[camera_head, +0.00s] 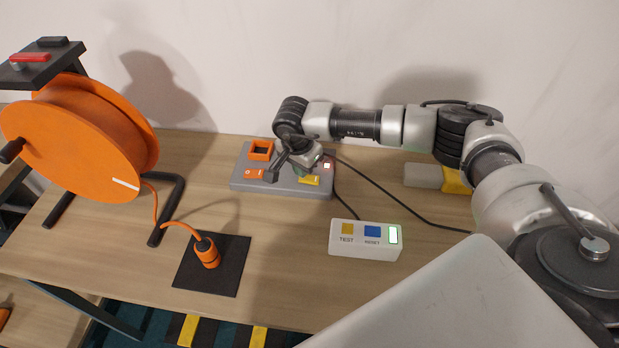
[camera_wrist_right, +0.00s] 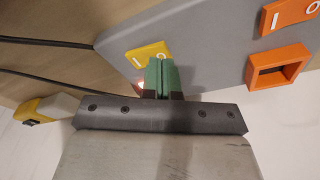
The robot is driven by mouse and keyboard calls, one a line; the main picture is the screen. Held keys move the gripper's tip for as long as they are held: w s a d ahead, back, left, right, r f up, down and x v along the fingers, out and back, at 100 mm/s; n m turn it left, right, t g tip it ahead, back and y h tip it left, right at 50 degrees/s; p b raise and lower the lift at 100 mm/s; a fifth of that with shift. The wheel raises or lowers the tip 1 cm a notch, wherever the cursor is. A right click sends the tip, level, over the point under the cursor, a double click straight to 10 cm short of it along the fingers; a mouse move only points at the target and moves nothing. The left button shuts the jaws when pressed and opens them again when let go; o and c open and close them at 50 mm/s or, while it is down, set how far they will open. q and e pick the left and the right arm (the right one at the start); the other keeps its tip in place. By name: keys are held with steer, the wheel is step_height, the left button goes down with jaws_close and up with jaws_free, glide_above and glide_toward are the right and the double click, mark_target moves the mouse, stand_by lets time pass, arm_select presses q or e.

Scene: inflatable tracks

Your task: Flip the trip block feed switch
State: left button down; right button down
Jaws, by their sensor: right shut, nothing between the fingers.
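A grey panel (camera_head: 238,183) on the table carries an orange I/O rocker switch (camera_head: 253,174), a yellow rocker switch (camera_head: 311,181) and a raised orange square frame (camera_head: 262,149). My right gripper (camera_head: 294,170) is over the panel, close to the yellow switch. In the right wrist view its green fingertips (camera_wrist_right: 162,72) are shut together with nothing between them, at the near edge of the yellow switch (camera_wrist_right: 147,52). I cannot tell whether they touch it. The fingers hide part of this switch; its I and O marks show. My left gripper is out of view.
A white box (camera_head: 365,250) with TEST and RESET buttons and a green light stands in front of the panel. Black cables run nearby. An orange cable reel (camera_head: 75,140) is at left, plugged in at a black plate (camera_head: 225,275). A grey-and-yellow object (camera_head: 425,175) lies right.

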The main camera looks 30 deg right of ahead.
steer(key=shift+f+b, duration=0.55)
steer(key=shift+f, duration=0.15)
steer(key=shift+r, duration=0.1)
steer(key=shift+r+p, duration=2.15)
steer(key=shift+r, duration=1.3)
